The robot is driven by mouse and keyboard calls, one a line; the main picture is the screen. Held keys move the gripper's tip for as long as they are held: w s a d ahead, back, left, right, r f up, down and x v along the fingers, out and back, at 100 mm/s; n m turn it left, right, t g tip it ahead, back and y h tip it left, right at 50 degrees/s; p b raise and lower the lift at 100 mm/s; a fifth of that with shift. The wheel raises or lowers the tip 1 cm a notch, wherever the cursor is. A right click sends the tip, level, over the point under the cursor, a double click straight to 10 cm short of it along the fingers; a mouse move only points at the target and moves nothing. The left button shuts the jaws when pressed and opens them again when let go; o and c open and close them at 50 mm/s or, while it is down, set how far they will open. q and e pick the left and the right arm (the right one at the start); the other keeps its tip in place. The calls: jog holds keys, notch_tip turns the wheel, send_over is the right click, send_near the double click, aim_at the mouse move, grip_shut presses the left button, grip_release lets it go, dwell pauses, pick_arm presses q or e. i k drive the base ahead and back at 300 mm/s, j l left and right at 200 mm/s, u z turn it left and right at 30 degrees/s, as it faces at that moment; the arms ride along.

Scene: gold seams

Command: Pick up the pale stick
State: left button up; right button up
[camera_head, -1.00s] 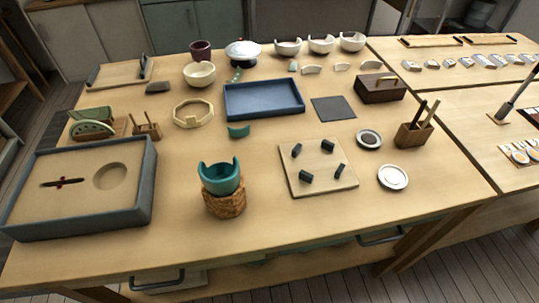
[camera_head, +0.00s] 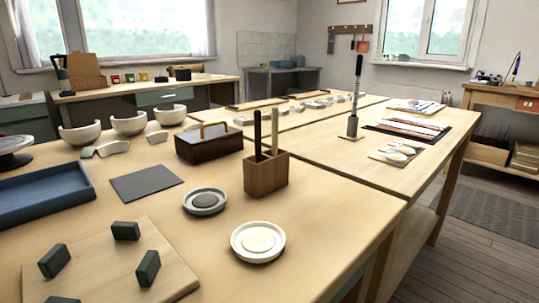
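The pale stick (camera_head: 275,130) stands upright in a small wooden holder (camera_head: 266,178) near the middle of the view. A dark stick (camera_head: 258,136) stands beside it on its left in the same holder. The lower ends of both sticks are hidden inside the holder. Neither of my grippers is in view.
A white dish with pale contents (camera_head: 279,254) and a dish with a grey centre (camera_head: 205,212) sit in front of the holder. A dark lidded box (camera_head: 208,150) stands behind it. A board with dark blocks (camera_head: 180,283) lies front left. Bare tabletop lies right of the holder.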

aim_at(275, 110)
jog(key=i+l, duration=0.15)
jog(key=l, duration=0.15)
jog(key=i+l+u, duration=0.15)
jog(key=l, duration=0.2)
jog(key=i+l, duration=0.2)
jog(key=i+l+u, duration=0.15)
jog(key=l, duration=0.3)
jog(key=i+l, duration=0.1)
jog(key=l, duration=0.25)
jog(key=i+u, duration=0.05)
